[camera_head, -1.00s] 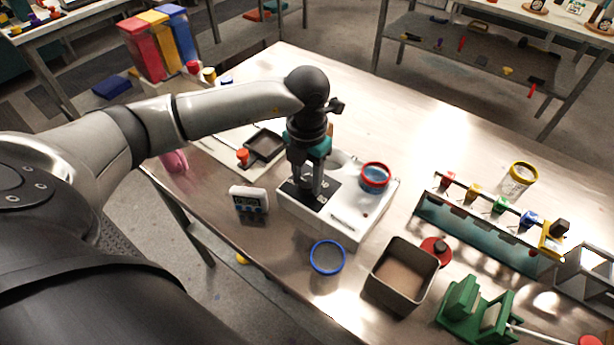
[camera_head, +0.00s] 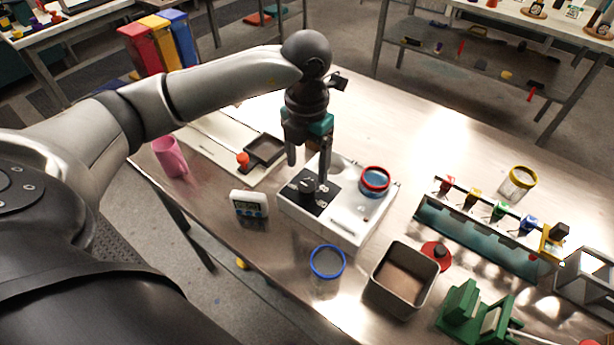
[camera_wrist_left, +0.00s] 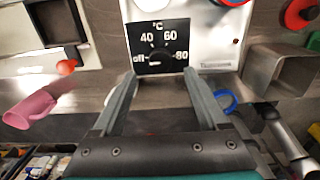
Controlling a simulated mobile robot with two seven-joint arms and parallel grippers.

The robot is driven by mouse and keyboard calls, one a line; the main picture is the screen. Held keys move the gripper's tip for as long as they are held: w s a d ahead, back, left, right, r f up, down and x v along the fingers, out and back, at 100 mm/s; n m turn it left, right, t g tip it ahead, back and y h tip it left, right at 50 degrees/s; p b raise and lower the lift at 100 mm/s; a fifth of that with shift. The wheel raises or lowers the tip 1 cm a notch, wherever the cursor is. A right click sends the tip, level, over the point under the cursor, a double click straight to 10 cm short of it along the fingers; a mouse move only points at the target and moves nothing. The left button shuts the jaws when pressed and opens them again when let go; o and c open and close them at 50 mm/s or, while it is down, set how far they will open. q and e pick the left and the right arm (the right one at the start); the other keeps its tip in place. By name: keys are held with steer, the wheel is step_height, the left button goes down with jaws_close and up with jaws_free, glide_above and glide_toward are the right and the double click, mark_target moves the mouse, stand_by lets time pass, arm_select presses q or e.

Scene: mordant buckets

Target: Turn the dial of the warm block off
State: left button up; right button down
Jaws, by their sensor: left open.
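The warm block (camera_head: 345,222) is a white box on the metal table, with a black dial panel on its left part. In the left wrist view the panel (camera_wrist_left: 135,35) reads off, 40, 60, 80 and °C. The dial (camera_head: 308,187) is a dark knob on this panel; it also shows in the left wrist view (camera_wrist_left: 154,55), small and dark, and I cannot tell surely which mark it points to. My left gripper (camera_head: 307,170) is open and empty above the panel, its fingers apart, the dial between and below them. My right gripper is not in view.
A red-rimmed container (camera_head: 375,180) sits in the block. A white timer (camera_head: 248,204) and a pink mug (camera_head: 170,157) stand to the left. A blue-rimmed container (camera_head: 327,261) and a square metal pot (camera_head: 404,278) stand in front. Free table lies behind the block.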

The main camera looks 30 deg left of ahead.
mark_target(307, 186)
arm_select(q)
step_height(307, 186, up, 9)
steer(key=shift+r, duration=0.2)
stand_by(0.6)
